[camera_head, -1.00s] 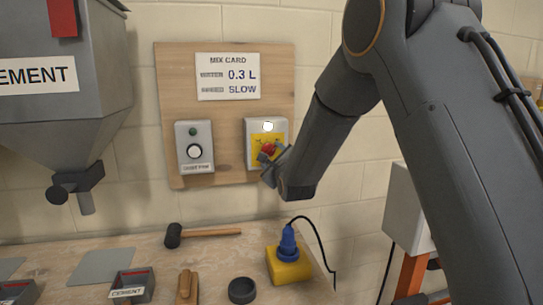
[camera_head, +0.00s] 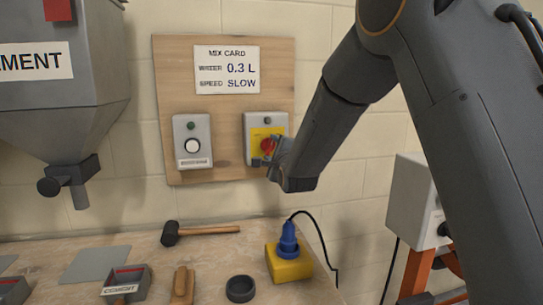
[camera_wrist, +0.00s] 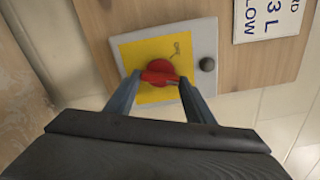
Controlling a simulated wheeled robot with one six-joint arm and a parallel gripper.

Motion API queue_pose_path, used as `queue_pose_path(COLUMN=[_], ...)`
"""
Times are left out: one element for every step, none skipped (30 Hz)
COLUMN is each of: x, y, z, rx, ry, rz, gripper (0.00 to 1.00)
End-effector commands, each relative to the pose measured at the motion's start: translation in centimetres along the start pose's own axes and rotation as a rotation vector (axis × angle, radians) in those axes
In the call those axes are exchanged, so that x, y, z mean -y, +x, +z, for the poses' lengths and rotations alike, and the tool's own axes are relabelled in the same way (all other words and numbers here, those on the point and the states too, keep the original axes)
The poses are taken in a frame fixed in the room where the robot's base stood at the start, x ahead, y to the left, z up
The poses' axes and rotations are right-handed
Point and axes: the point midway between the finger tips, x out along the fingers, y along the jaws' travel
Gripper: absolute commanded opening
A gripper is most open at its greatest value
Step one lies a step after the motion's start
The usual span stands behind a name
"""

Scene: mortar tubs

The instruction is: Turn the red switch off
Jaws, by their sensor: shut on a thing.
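The red switch (camera_head: 267,145) is a rotary knob on a yellow plate (camera_head: 258,133) fixed to a pale grey box on the wooden board. The lamp (camera_head: 267,120) above the knob is dark. In the wrist view the red switch (camera_wrist: 158,70) shows its handle between my two fingers. My gripper (camera_head: 268,161) is at the knob from the lower right and is shut on its handle; it also fills the lower part of the wrist view (camera_wrist: 160,82). My fingers hide part of the plate's markings.
A second grey box (camera_head: 193,141) with a green lamp and white knob is left of the switch. The cement hopper (camera_head: 65,90) hangs further left.

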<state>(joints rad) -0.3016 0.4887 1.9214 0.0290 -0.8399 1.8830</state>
Motion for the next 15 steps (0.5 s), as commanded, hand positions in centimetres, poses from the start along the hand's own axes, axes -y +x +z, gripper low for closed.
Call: queue_pose_path(x=[-0.18, -0.18, -0.18, -0.18, -0.15, -0.13, -0.12, -0.13, -0.14, -0.14, -0.12, -0.08, -0.06, -0.05, -0.07], y=[0.06, 0.06, 0.05, 0.05, 0.05, 0.04, 0.04, 0.04, 0.04, 0.04, 0.03, 0.03, 0.02, 0.02, 0.02], z=[-0.02, -0.02, -0.02, -0.03, -0.02, -0.01, -0.01, -0.01, -0.02, -0.02, -0.02, 0.00, 0.00, 0.00, 0.00], rx=[0.001, 0.001, 0.001, 0.001, 0.001, 0.001, 0.001, 0.001, 0.001, 0.001, 0.001, 0.001, 0.001, 0.001, 0.001], ry=[-0.044, -0.073, -0.111, -0.140, -0.168, -0.206, -0.235, -0.263, -0.301, -0.330, -0.358, -0.396, -0.425, -0.453, -0.491], rz=[-0.001, -0.001, -0.001, -0.001, -0.001, -0.001, -0.001, 0.000, 0.000, 0.000, 0.000, -0.001, -0.001, -0.001, 0.000], gripper=[0.26, 0.26, 0.26, 0.26, 0.26, 0.26, 0.26, 0.26, 0.26, 0.26, 0.26, 0.26, 0.26, 0.26, 0.26])
